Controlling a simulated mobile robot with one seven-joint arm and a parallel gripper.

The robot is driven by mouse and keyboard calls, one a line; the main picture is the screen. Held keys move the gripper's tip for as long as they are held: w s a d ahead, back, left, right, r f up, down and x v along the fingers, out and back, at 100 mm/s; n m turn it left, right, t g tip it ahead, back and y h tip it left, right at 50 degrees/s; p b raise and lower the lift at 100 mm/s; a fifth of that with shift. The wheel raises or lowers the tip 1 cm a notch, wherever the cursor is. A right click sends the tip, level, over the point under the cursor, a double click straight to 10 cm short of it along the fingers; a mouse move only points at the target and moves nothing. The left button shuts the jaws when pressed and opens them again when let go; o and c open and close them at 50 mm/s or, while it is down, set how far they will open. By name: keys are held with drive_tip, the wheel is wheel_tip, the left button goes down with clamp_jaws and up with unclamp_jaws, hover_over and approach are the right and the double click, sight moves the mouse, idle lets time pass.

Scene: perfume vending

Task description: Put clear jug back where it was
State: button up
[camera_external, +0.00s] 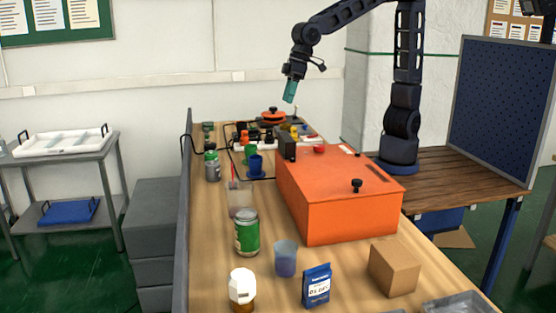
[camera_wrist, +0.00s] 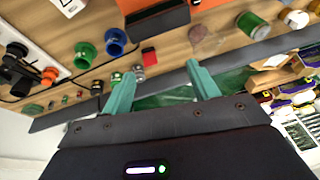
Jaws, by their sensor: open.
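A clear, see-through jug (camera_external: 241,200) with a thin red stick showing at its top stands on the wooden table, left of the orange box and behind the green-labelled can. In the wrist view a faint clear round shape (camera_wrist: 203,38) near the table edge looks like the same jug. My gripper (camera_external: 289,92) is high above the far part of the table, well away from the jug. In the wrist view its teal fingers (camera_wrist: 160,72) are spread apart with nothing between them.
A large orange box (camera_external: 335,215) fills the table's middle right. A green can (camera_external: 247,235), a blue-tinted cup (camera_external: 285,260), a blue packet (camera_external: 317,285) and a cardboard box (camera_external: 394,268) stand nearer. Green and blue cups (camera_external: 256,166) stand farther back. A grey panel borders the left edge.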

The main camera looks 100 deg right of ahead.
drive_tip(key=s+d, duration=0.4)
drive_tip(key=s, duration=0.5)
drive_tip(key=s+d+r, duration=0.1)
drive_tip(key=s+d, duration=0.3)
drive_tip(key=s, duration=0.6)
drive_tip(key=s+d+n+t+h, duration=0.1)
drive_tip(key=s+d, duration=0.3)
drive_tip(key=s, duration=0.6)
drive_tip(key=shift+d+r, duration=0.2)
drive_tip(key=shift+r, duration=0.05)
